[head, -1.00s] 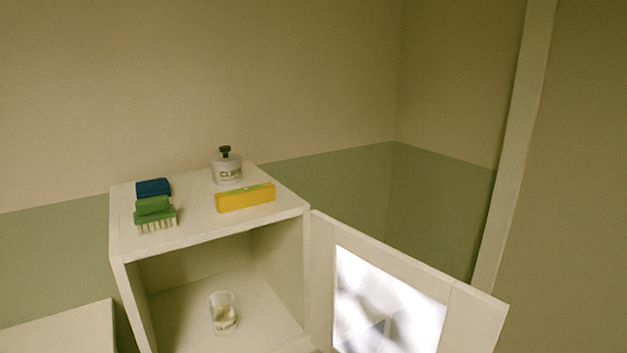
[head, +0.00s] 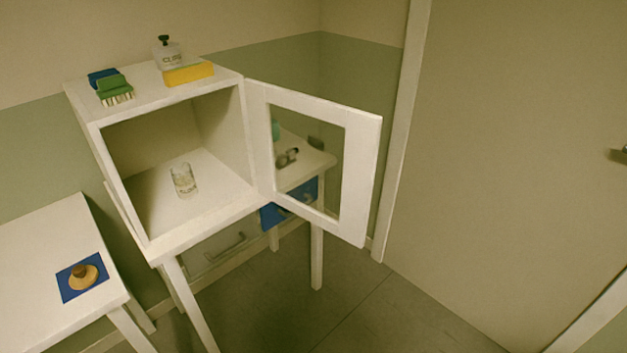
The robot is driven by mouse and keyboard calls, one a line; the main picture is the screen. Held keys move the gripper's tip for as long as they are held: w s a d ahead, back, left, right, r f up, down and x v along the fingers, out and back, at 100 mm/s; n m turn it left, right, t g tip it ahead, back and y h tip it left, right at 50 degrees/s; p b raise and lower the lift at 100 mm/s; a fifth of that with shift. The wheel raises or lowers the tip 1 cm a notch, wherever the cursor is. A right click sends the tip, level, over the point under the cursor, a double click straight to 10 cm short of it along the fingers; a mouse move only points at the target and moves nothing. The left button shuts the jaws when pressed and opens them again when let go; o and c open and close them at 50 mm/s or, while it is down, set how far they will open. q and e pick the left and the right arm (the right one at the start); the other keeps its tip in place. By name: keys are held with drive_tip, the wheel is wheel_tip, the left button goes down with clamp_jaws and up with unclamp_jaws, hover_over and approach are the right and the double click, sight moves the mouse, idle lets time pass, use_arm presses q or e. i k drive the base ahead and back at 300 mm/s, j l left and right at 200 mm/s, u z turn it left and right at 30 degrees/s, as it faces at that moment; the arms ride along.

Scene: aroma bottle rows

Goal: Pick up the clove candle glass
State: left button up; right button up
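A small clear candle glass (head: 183,180) stands upright on the floor of the open white cabinet (head: 215,208). It has a pale label whose lettering is too small to read surely. On the cabinet's top, at the back, stands a clear bottle (head: 168,56) with a dark cap and a label that seems to read CLOVE. Neither of my grippers shows in the head view.
The cabinet's framed door (head: 360,180) stands open to the right. A green brush (head: 114,88), a blue block (head: 102,76) and a yellow box (head: 188,72) lie on top. A left table (head: 40,245) holds a wooden knob-like piece (head: 84,276) on a blue mat. Floor is free in front.

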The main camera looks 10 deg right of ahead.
sight(182, 174)
drive_tip(key=l+u, duration=0.1)
drive_tip(key=u, duration=1.65)
drive_tip(key=l, duration=0.6)
drive_tip(key=l+u, duration=0.1)
drive_tip(key=l, duration=0.5)
drive_tip(key=k+l, duration=0.15)
drive_tip(key=l, duration=0.4)
drive_tip(key=l+u, duration=0.1)
drive_tip(key=l, duration=0.5)
drive_tip(key=k+l, duration=0.1)
drive_tip(key=l, duration=0.5)
drive_tip(key=k+l+u, duration=0.1)
drive_tip(key=l, duration=0.5)
